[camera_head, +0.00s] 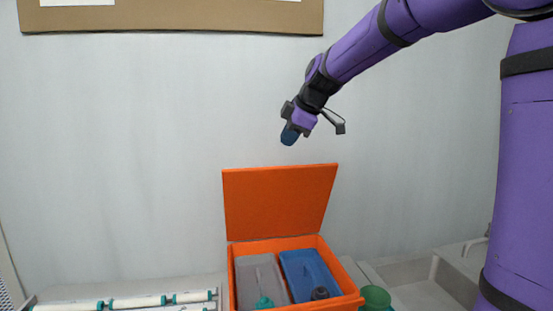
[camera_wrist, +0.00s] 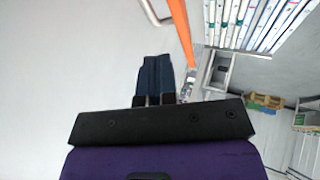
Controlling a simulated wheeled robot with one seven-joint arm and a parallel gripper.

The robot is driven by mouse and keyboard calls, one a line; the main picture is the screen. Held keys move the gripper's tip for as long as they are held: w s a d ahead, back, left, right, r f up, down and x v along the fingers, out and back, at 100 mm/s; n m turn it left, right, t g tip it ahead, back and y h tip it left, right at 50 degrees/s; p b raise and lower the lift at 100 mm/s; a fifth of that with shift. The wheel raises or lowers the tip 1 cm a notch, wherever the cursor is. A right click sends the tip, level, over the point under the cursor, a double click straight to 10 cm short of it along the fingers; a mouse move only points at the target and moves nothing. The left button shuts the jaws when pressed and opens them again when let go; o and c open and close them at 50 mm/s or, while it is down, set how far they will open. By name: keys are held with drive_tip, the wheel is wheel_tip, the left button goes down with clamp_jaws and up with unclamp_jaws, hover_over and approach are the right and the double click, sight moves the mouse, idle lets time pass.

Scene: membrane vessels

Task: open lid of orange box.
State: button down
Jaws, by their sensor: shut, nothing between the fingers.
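The orange box (camera_head: 295,243) stands on the bench at the lower middle of the head view. Its orange lid (camera_head: 280,200) stands up, open, hinged at the back edge and leaning slightly back. Inside are a grey tray (camera_head: 258,268) and a blue tray (camera_head: 312,272). My gripper (camera_head: 290,136) is above the lid, apart from it, with its blue fingers shut and empty. The shut fingers also show in the wrist view (camera_wrist: 154,78). An orange strip (camera_wrist: 181,35), likely the lid seen edge-on, runs beside them there.
A green round container (camera_head: 375,297) stands right of the box. White tubes with teal ends (camera_head: 137,302) lie at the left. A sink basin (camera_head: 420,285) is at the right. The wall behind is bare below a brown board (camera_head: 180,17).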

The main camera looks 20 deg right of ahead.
drive_tip(key=x, duration=0.9)
drive_tip(key=shift+w+f, duration=0.25)
drive_tip(key=shift+f, duration=0.05)
drive_tip(key=w+d+r+g, duration=0.1)
drive_tip(key=w, duration=0.6)
drive_tip(key=shift+w+d+g, duration=0.2)
drive_tip(key=shift+w+g, duration=0.1)
drive_tip(key=shift+w, duration=0.05)
drive_tip(key=shift+r, duration=0.15)
